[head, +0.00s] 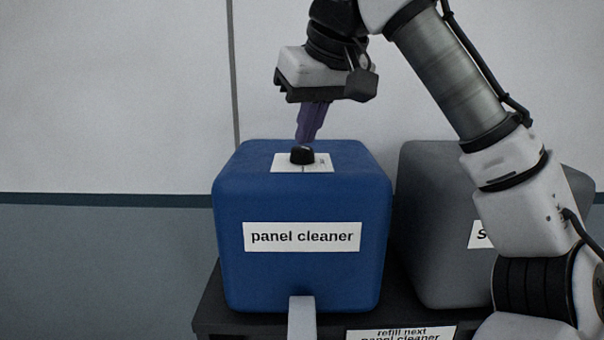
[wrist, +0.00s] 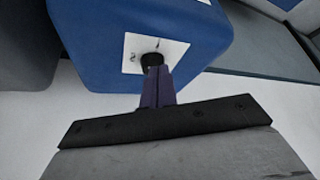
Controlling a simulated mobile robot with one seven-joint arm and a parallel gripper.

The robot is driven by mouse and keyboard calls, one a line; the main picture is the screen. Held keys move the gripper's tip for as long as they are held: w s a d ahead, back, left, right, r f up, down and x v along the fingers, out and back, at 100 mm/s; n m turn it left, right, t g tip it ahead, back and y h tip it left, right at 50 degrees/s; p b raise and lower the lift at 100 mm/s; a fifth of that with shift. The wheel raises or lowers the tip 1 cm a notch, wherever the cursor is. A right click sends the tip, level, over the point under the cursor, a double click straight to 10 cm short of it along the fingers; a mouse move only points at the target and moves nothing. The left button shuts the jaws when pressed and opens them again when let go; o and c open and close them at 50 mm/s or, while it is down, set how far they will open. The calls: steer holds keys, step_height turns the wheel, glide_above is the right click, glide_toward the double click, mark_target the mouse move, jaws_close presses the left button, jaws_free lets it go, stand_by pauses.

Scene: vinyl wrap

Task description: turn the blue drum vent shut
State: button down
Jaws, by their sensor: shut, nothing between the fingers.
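The blue drum (head: 235,205), labelled "panel cleaner", stands upright on a dark stand. On its top is a black vent knob (head: 302,155) in the middle of a white marked plate (head: 284,163). The wrist view also shows the knob (wrist: 152,60) and plate (wrist: 133,47). My gripper (head: 301,138) comes down from above with its purple fingers together and nothing held. The fingertips are right at the knob; whether they touch it I cannot tell. The fingertips (wrist: 155,72) hide part of the knob in the wrist view, and the knob's exact angle is unclear.
A grey drum (head: 425,225) stands close on the right, its label partly hidden by my arm. The dark stand (head: 240,322) carries a "refill next panel cleaner" label (head: 400,335). A pale wall (head: 120,95) is behind. The space left of the blue drum is clear.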

mark_target(315, 164)
steer(key=shift+f+b, duration=0.7)
steer(key=shift+f, duration=0.7)
steer(key=shift+w+r, duration=0.1)
steer(key=shift+w, duration=0.1)
steer(key=shift+d+p, duration=0.3)
steer(key=shift+p, duration=0.6)
steer(key=shift+w+d, duration=0.45)
steer(key=shift+d, duration=0.15)
steer(key=shift+w+d, duration=0.15)
steer(key=shift+d, duration=0.1)
